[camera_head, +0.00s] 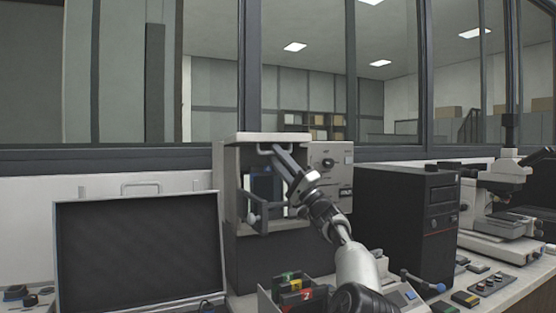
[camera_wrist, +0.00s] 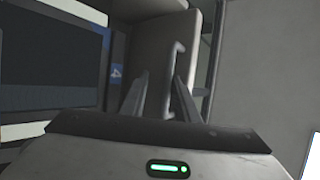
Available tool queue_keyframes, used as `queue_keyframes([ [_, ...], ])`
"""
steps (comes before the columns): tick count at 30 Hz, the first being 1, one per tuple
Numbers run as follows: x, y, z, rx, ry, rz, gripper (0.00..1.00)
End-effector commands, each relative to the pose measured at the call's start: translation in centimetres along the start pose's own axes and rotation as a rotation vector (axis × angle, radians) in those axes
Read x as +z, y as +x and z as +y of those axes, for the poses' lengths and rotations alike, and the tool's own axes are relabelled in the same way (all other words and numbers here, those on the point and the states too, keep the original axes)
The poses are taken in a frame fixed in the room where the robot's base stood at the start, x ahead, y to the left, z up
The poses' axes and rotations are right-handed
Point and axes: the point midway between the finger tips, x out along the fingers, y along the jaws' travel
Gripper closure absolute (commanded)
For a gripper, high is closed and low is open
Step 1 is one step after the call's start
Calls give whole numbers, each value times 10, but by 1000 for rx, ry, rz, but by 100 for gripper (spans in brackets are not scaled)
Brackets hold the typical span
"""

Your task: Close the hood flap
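The mounting press (camera_head: 232,185) stands on the bench in the middle of the head view, its front opening uncovered. The hood flap (camera_head: 262,137) is raised at the top of the opening, seen nearly edge-on, with a bar handle (camera_head: 261,150) under its front edge. In the wrist view the flap is a pale panel (camera_wrist: 157,38) with its grey handle (camera_wrist: 178,62) ahead of the fingers. My gripper (camera_head: 277,150) is at the handle; in the wrist view its fingers (camera_wrist: 163,78) are apart, with the handle between them, closer to the right finger. Contact cannot be told.
A dark lever frame (camera_head: 262,215) sticks out from the press's lower front. A control panel (camera_head: 331,163) and black cabinet (camera_head: 405,213) stand to the right, a large dark screen (camera_head: 140,245) to the left. A bin with coloured items (camera_head: 290,287) is in front.

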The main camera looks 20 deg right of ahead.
Motion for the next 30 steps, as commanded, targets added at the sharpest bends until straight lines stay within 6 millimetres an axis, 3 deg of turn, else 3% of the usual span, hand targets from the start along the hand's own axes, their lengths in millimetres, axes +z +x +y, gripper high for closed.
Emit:
queue_keyframes([
  [5, 2, -6, -1, -6, -1, -5, 71],
  [12, -1, -42, -1, 1, 1, -1, 71],
  [24, -2, -133, 0, 2, 2, 2, 71],
  [30, -1, -163, 1, 1, 1, 2, 71],
])
